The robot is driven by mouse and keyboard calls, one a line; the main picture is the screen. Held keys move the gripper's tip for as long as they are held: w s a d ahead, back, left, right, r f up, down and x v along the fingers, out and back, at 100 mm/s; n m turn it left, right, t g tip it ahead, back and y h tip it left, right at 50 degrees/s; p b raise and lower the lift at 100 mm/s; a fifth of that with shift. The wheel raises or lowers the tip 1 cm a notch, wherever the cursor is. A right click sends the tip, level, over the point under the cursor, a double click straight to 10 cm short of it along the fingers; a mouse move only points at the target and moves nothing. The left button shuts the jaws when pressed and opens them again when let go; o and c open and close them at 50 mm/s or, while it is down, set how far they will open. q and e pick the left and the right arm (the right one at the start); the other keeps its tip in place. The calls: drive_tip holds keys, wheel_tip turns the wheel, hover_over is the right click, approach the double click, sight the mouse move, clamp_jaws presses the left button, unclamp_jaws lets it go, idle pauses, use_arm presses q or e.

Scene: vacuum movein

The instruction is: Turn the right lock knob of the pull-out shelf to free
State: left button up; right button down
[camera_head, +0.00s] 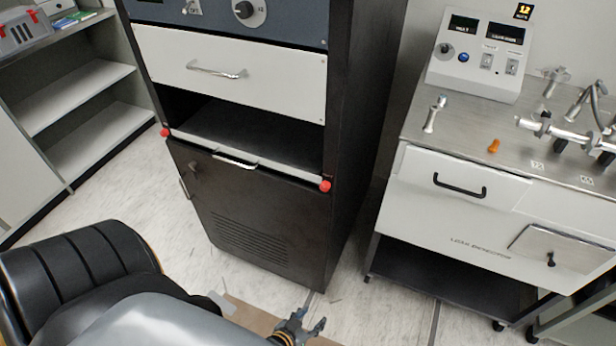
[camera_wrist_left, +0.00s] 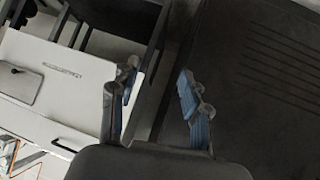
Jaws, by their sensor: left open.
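The pull-out shelf (camera_head: 240,160) is the pale-edged dark board in the open bay of the black rack cabinet. Its right lock knob (camera_head: 325,185) is a small red knob at the right end of the shelf's front edge. A matching left red knob (camera_head: 165,132) is at the other end. My left gripper (camera_head: 308,322) is low in the head view, below and apart from the right knob. In the left wrist view it (camera_wrist_left: 157,105) is open, with nothing between its fingers. The knobs are not seen in the left wrist view. My right gripper is not in view.
A white drawer (camera_head: 260,75) is above the bay and a dark vented door (camera_head: 255,220) below it. The leak detector cart (camera_head: 450,215) stands to the right, with a floor gap between.

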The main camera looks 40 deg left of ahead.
use_arm(q)
drive_tip(key=shift+s+d+f+g, duration=0.15)
drive_tip(key=shift+s+f+g, duration=0.1)
drive_tip(key=shift+s+f, duration=0.35)
drive_tip(key=shift+s+d+f+g, duration=0.15)
drive_tip(key=shift+s+f+g, duration=0.2)
drive_tip(key=shift+f, duration=0.45)
drive_tip(key=s+a+f+m+g, duration=0.1)
drive_tip(key=s+f+m+g, duration=0.1)
drive_tip(key=s+f+g, duration=0.2)
drive_tip(key=s+a+f+m+g, duration=0.1)
drive_tip(key=s+f+g, duration=0.3)
drive_tip(key=s+f, duration=0.7)
drive_tip(key=s+a, duration=0.1)
drive_tip(key=s, duration=0.6)
drive_tip(key=shift+s+a+m, duration=0.25)
drive_tip(key=shift+a+m, duration=0.05)
drive_tip(key=shift+m, duration=0.1)
drive_tip(key=shift+f, duration=0.1)
drive_tip(key=shift+c, duration=1)
drive_tip(key=shift+s, duration=0.1)
